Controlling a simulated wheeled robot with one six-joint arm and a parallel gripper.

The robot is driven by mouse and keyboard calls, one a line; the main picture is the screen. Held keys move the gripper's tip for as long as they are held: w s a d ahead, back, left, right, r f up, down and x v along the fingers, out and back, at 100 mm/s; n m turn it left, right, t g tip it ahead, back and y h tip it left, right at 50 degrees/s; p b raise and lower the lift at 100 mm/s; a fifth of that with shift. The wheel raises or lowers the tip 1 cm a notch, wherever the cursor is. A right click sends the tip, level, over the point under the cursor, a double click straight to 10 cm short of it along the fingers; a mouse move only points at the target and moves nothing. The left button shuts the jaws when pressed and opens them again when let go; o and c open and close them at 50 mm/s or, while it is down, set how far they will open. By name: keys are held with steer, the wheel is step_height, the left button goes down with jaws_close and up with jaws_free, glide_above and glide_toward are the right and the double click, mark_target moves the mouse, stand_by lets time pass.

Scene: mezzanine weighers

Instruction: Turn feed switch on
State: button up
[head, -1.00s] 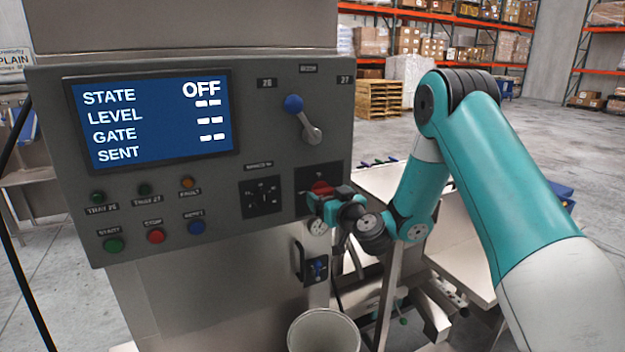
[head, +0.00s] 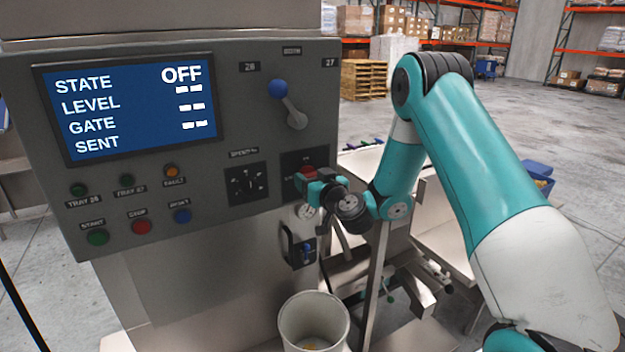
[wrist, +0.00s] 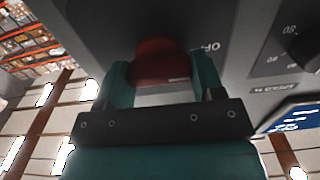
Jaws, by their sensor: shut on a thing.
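The feed switch is a red rotary knob (head: 307,172) on a dark plate at the lower right of the grey control panel. It also shows in the wrist view (wrist: 160,62), with part of an "OFF" label beside it. My gripper (head: 312,182) reaches it from the right and front. In the wrist view my gripper (wrist: 160,80) has its teal fingers on both sides of the red knob, shut on it. The panel screen (head: 132,106) reads STATE OFF, with dashes on other lines. The fingers hide part of the knob in the head view.
Several buttons line the panel's lower left. A white bucket (head: 314,318) stands below. A small blue-handled switch (head: 307,250) is under the panel.

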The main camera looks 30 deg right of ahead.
steer(key=m+b, duration=0.1)
steer(key=m, duration=0.3)
steer(key=shift+m, duration=0.4)
steer(key=m, duration=0.4)
steer(key=shift+m+b, duration=0.3)
steer(key=shift+b, duration=0.1)
steer(key=m, duration=0.4)
steer(key=shift+d, duration=0.1)
steer(key=shift+m+p, duration=0.35)
steer(key=shift+m, duration=1.75)
steer(key=shift+f, duration=0.1)
steer(key=o, duration=0.9)
